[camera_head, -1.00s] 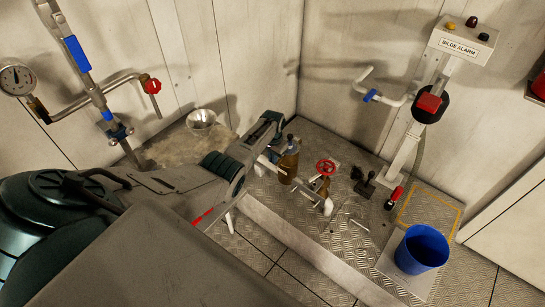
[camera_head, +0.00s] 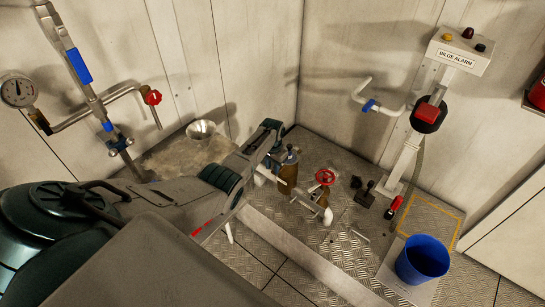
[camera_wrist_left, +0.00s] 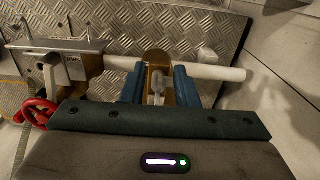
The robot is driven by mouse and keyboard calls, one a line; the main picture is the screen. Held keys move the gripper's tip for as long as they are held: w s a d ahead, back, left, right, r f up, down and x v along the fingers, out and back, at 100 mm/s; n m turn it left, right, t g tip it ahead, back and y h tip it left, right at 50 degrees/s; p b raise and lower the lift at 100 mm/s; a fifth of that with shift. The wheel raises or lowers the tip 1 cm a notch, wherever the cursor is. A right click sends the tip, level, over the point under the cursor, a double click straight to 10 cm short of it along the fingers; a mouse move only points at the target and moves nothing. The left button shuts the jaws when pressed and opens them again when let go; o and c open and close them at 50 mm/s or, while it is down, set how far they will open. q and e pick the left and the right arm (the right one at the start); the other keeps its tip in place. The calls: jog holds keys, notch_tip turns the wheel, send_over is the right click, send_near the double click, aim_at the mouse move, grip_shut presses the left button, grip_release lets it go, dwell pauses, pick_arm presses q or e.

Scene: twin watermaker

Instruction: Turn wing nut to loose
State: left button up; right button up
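A brass strainer body (camera_head: 288,178) stands on the tread-plate step, left of a red handwheel valve (camera_head: 325,177). In the left wrist view, a small grey wing nut (camera_wrist_left: 158,86) lies in front of the brass body (camera_wrist_left: 158,58). My left gripper (camera_wrist_left: 160,76) is open, its two blue fingers on either side of the wing nut, with a visible gap between them. In the head view, my left gripper (camera_head: 278,150) is at the top of the brass body and partly hides it; the wing nut is too small to make out there. My right gripper is not in view.
A white pipe (camera_wrist_left: 225,73) runs behind the fingers in the wrist view, and the red handwheel (camera_wrist_left: 36,113) is at its left. A blue bucket (camera_head: 422,259), a bilge alarm post (camera_head: 404,160) and a funnel (camera_head: 201,129) stand around. Bare tread plate lies in front.

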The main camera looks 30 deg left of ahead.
pick_arm(q)
notch_tip(320, 180, up, 9)
jog(key=shift+f+p, duration=0.15)
jog(key=shift+p, duration=0.2)
jog(key=shift+r, duration=0.55)
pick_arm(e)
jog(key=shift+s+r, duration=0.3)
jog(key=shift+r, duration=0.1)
pick_arm(q)
jog(key=s+d+f+y, duration=0.1)
jog(key=s+d+f, duration=0.1)
jog(key=s+f, duration=1.1)
jog(key=s+d+f, duration=0.2)
jog(key=s+f, duration=0.8)
jog(key=f, duration=0.6)
jog(key=s+d+f, duration=0.2)
jog(key=s+f, duration=0.2)
jog(key=s, duration=0.7)
jog(key=s+d+f, duration=0.2)
jog(key=s+f, duration=0.2)
jog(key=s, duration=0.8)
jog(key=s+d+f+t, duration=0.1)
jog(key=s+d+f, duration=0.2)
jog(key=s, duration=0.9)
notch_tip(320, 180, down, 2)
jog(key=shift+s, duration=0.25)
jog(key=shift+d, duration=0.1)
